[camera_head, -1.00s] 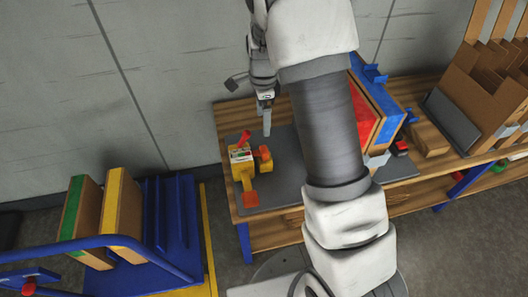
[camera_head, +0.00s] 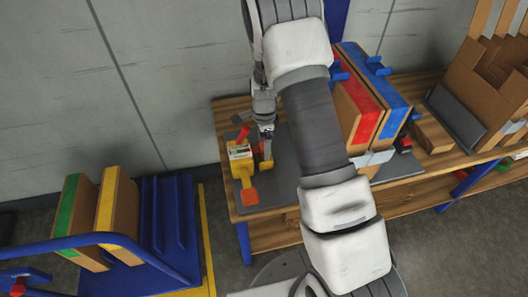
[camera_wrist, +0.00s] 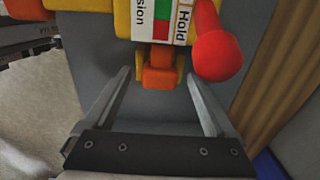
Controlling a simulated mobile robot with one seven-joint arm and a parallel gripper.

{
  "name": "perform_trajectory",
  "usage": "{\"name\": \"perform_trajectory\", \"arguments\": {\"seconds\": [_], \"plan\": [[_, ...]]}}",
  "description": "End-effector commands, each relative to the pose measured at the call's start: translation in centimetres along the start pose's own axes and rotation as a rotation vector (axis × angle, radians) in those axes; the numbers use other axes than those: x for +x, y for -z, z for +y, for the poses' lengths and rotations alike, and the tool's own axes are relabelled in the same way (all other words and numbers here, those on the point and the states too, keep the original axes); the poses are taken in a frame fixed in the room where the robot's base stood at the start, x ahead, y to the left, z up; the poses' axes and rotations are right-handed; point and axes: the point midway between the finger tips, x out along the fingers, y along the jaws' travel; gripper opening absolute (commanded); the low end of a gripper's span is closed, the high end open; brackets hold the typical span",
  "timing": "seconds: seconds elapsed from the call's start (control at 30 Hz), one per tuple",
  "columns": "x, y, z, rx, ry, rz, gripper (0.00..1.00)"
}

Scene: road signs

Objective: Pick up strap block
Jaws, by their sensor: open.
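A yellow device with a red-green-white label (camera_head: 239,152), apparently the strap block, stands at the left end of the table. It has a red lever on top and an orange foot (camera_head: 249,197) at its front. In the wrist view its yellow body (camera_wrist: 117,22) fills the top edge, with a label reading "Hold", a red knob (camera_wrist: 216,56) and an orange piece (camera_wrist: 160,68). My gripper (camera_head: 266,158) is at the device's right side. In the wrist view my gripper (camera_wrist: 157,84) is open, its fingers apart below the device, with the orange piece between and just beyond the tips.
Boxes with a red stripe (camera_head: 366,105) and a blue stripe (camera_head: 388,100) stand on the table to the right. A wooden block (camera_head: 432,133) and a brown slotted rack (camera_head: 475,95) are farther right. A blue cart (camera_head: 165,230) with two boxes stands at lower left.

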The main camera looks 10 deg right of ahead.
Motion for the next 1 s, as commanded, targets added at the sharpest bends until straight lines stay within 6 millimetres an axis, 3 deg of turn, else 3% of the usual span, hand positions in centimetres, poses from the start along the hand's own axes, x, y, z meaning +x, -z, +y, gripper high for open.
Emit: {"name": "perform_trajectory", "arguments": {"seconds": [0.1, 0.3, 0.8, 1.0], "plan": [[1.37, -0.05, 0.06, -0.001, -0.002, 0.0, 0.9], [1.34, -0.06, 0.03, -0.001, 0.0, 0.0, 0.9], [1.32, -0.05, 0.04, -0.001, 0.0, 0.0, 0.02], [1.3, -0.05, 0.03, -0.001, 0.0, 0.0, 0.0]]}}
